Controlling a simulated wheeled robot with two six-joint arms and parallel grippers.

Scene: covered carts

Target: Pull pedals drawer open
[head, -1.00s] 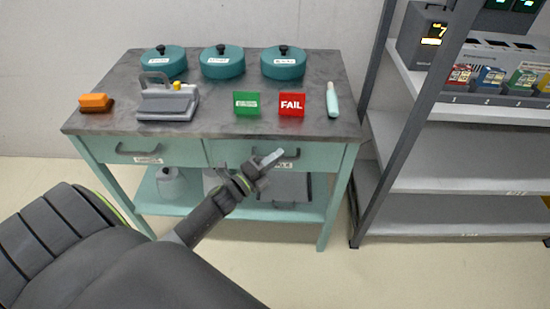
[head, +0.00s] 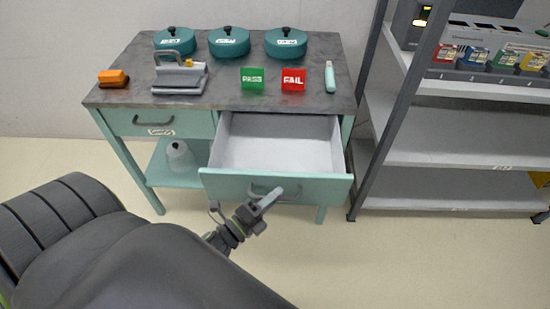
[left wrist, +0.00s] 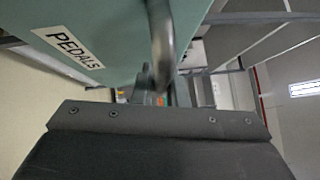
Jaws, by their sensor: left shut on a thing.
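The pedals drawer (head: 222,186) is the right-hand drawer of the teal cart. It stands well out from the cart, and its pale grey inside looks empty. Its front carries a dark bar handle and, in the left wrist view, a white label reading PEDALS (left wrist: 75,46). My left gripper (head: 262,203) is at the drawer front, shut on the handle (left wrist: 162,45). The handle shows between the drawer front and my gripper in the left wrist view, where the fingertips are largely hidden. My right gripper is not in view.
The cart top (head: 225,92) holds three teal lidded pots, a grey device, an orange block, green PASS and red FAIL signs and a pale bottle. The left drawer (head: 190,124) is shut. A grey shelf rack (head: 440,140) stands close on the right.

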